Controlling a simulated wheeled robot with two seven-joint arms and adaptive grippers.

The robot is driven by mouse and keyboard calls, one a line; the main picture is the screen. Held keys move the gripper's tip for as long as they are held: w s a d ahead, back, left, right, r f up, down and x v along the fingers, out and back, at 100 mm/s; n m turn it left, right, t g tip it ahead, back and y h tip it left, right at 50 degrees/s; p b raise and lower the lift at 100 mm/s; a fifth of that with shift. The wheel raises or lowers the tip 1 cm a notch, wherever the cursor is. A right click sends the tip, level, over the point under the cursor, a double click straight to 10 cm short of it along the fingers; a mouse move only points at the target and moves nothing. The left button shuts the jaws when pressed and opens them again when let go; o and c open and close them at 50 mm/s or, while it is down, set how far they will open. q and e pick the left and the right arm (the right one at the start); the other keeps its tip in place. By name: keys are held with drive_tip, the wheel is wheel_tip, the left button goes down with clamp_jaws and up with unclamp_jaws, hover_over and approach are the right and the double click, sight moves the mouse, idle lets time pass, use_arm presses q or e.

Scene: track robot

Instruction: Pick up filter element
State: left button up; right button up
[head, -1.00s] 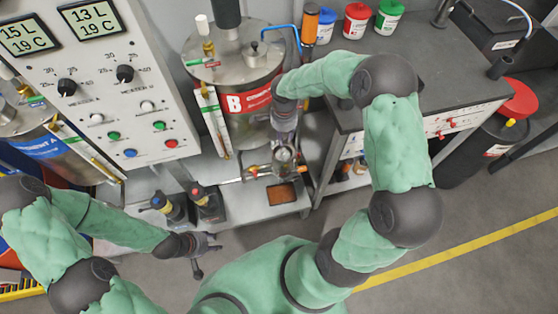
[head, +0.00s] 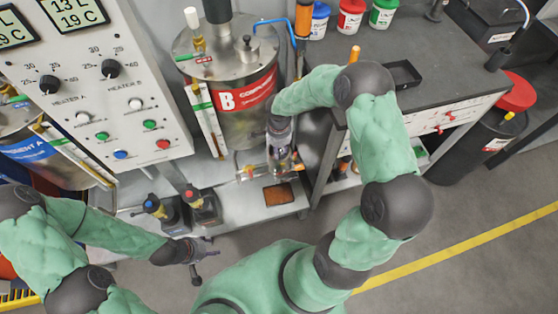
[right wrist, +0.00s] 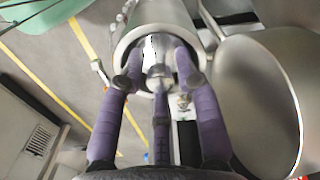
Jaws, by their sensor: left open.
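My right gripper (head: 281,165) is low in front of the tank marked B (head: 222,110), with part of it hidden by my wrist. In the right wrist view its purple fingers (right wrist: 158,75) are spread around the mouth of a grey cylindrical housing (right wrist: 155,20). A shiny rounded metal part (right wrist: 158,50) shows between the fingertips. I cannot tell whether this part is the filter element, or whether the fingers press on it. My left gripper (head: 200,265) is open and empty, over the floor in front of the low shelf.
A control panel (head: 105,80) stands at left. Two small dark devices (head: 205,205) stand on the low shelf beside a brown rectangular pan (head: 278,194). A dark bench (head: 440,70) at right carries lidded jars (head: 350,18) and a small black tray (head: 403,74).

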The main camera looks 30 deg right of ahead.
clamp_jaws()
